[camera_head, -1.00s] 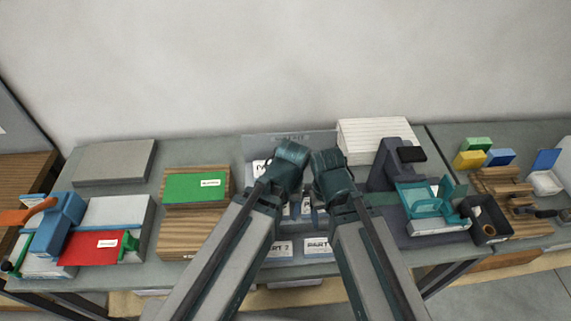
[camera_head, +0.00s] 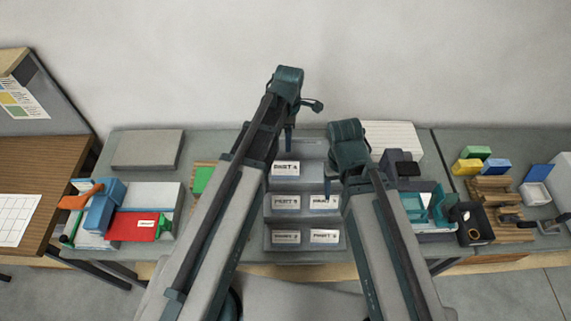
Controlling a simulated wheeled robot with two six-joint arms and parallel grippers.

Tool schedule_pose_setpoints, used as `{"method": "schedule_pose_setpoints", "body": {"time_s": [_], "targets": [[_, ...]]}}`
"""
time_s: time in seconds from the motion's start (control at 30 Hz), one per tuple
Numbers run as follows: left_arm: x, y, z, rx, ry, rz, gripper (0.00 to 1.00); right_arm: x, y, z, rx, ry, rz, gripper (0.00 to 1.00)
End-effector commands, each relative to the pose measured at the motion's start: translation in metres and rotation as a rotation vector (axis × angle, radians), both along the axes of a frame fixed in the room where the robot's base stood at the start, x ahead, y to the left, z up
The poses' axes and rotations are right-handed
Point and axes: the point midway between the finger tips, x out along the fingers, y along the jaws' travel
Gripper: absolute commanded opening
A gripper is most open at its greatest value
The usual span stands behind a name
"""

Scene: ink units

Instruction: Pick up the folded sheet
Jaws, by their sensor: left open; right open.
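White labelled cards or folded sheets sit on a grey stepped stand (camera_head: 302,222) at the middle of the bench. One (camera_head: 286,169) is on the top step, a pair (camera_head: 286,203) and (camera_head: 325,203) on the middle step, and another pair (camera_head: 286,237) and (camera_head: 324,237) on the lowest step. I cannot tell which is the folded sheet. My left gripper (camera_head: 268,142) is open, above and behind the top card. My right gripper (camera_head: 340,176) is open beside the stand's right side, lower than the left. I see nothing held in either; my arms hide part of the stand.
A red sheet (camera_head: 135,227) lies on a blue-clamped fixture at the left. A green piece (camera_head: 203,180) is partly behind my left arm. A white stack (camera_head: 395,138) and a teal open box (camera_head: 440,207) stand right. A grey block (camera_head: 147,150) lies back left.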

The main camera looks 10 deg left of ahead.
Motion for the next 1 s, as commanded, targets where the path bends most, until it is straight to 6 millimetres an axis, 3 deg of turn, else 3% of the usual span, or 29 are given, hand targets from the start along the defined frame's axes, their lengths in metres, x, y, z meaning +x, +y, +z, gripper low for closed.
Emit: {"method": "schedule_pose_setpoints", "body": {"time_s": [0.27,0.7,1.0], "targets": [[0.000,0.000,-0.022,0.000,0.000,-0.003,0.75,0.000,0.000,-0.022,0.000,-0.001,0.001,0.69],[0.000,0.001,-0.083,0.000,0.000,-0.004,0.75,0.001,0.000,-0.083,0.000,-0.003,0.000,0.69],[0.000,0.001,-0.087,0.000,0.000,-0.004,0.75,0.001,0.000,-0.087,0.000,-0.004,0.000,0.69]]}}
